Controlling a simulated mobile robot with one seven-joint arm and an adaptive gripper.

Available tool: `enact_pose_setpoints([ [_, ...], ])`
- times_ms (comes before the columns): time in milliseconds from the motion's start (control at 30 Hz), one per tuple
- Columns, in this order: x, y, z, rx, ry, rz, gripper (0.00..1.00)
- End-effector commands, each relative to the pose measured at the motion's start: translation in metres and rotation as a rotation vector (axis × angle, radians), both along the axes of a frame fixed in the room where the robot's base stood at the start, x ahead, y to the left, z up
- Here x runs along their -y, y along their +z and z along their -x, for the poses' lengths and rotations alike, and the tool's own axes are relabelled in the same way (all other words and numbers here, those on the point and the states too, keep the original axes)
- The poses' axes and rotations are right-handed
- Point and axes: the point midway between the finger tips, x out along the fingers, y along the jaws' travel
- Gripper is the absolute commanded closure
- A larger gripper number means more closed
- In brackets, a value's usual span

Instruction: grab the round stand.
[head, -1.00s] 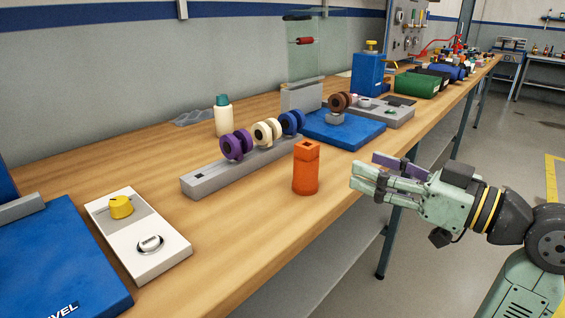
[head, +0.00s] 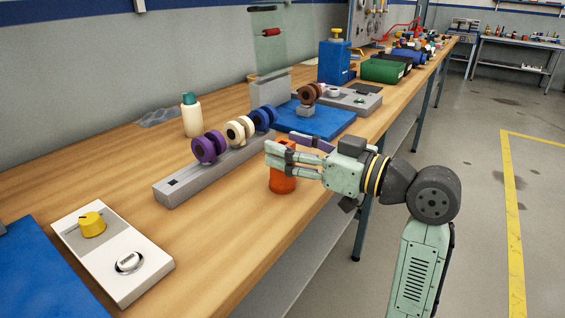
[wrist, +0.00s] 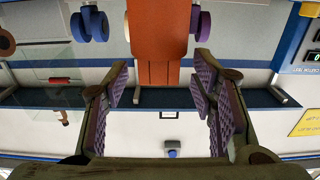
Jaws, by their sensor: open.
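The round stand looks to be the orange cylinder (head: 283,183) near the front edge of the workbench, upright. In the wrist view the orange stand (wrist: 160,45) shows at the top middle, ahead of the gap between the fingers. My gripper (wrist: 160,88) is open there, with nothing held between its ribbed finger pads. I cannot tell whether a finger touches the stand.
A grey rail (head: 215,172) with purple, cream and blue spools lies behind the stand. A white box with a yellow knob (head: 92,224) is at the left front. A cream bottle (head: 192,117) and a blue platform (head: 325,127) stand farther back. Bare wood lies left of the stand.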

Motion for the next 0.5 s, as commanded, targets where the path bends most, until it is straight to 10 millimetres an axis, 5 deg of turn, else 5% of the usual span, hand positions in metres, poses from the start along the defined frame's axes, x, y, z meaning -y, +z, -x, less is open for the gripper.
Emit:
enact_pose_setpoints([
  [400, -0.0156, -0.0002, -0.0112, 0.000, 0.000, -0.001, 0.48],
  [500, -0.0154, -0.0002, -0.0112, 0.000, -0.001, -0.001, 0.55],
])
